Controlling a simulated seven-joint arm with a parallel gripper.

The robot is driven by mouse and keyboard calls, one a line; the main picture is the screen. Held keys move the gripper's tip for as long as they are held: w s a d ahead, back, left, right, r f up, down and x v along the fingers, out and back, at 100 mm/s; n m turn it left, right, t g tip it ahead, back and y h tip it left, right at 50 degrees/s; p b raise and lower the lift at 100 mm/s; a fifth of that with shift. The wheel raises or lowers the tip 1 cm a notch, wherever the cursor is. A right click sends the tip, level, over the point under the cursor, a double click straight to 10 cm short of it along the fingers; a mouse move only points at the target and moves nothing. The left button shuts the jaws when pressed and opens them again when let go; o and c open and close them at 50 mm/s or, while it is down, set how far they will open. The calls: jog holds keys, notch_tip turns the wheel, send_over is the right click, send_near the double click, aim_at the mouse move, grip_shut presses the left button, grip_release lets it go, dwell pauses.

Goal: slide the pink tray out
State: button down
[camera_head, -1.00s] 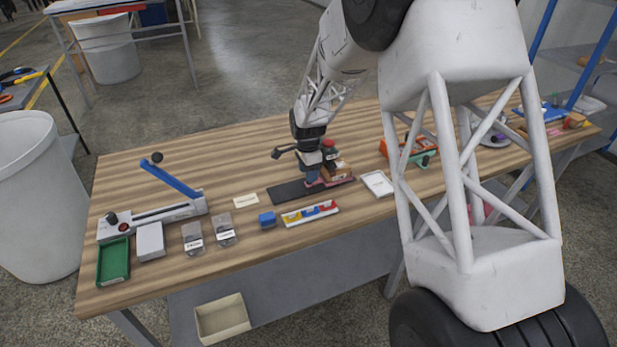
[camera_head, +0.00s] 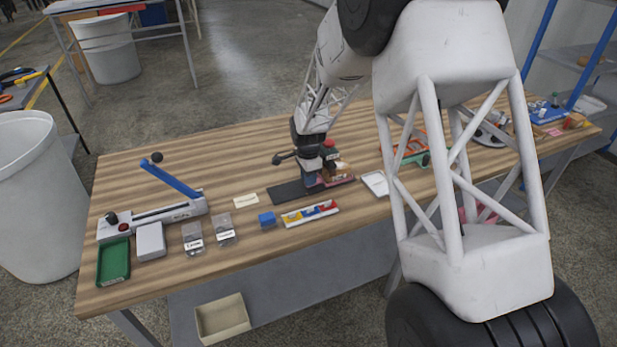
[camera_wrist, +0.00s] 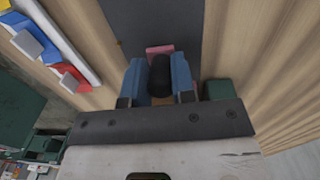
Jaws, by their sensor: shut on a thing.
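The pink tray (camera_head: 343,181) shows only as a thin strip at the right end of a dark flat plate (camera_head: 287,191), partly hidden behind my gripper. In the wrist view a pink edge (camera_wrist: 160,49) shows just beyond the fingers, over the dark plate (camera_wrist: 155,22). My gripper (camera_head: 313,184) is low over the bench at the plate's right part. In the wrist view its two blue fingers (camera_wrist: 157,82) are shut on a black rounded piece (camera_wrist: 160,72) between them. I cannot tell how this piece joins the tray.
A white tray (camera_head: 375,184) lies to the right. A lever device (camera_head: 160,216) stands at left. Bare wood lies behind the plate.

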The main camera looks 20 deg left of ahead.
aim_at(273, 196)
jog(key=s+a, duration=0.8)
jog(key=shift+s+a, duration=0.35)
jog(key=shift+s, duration=0.05)
jog(key=c, duration=0.9)
grip_release()
jog(key=shift+c, duration=0.2)
jog(key=shift+r, duration=0.15)
notch_tip(273, 196, up, 8)
jog(key=shift+a+f, duration=0.15)
jog(key=shift+f, duration=0.05)
jog(key=shift+w, duration=0.1)
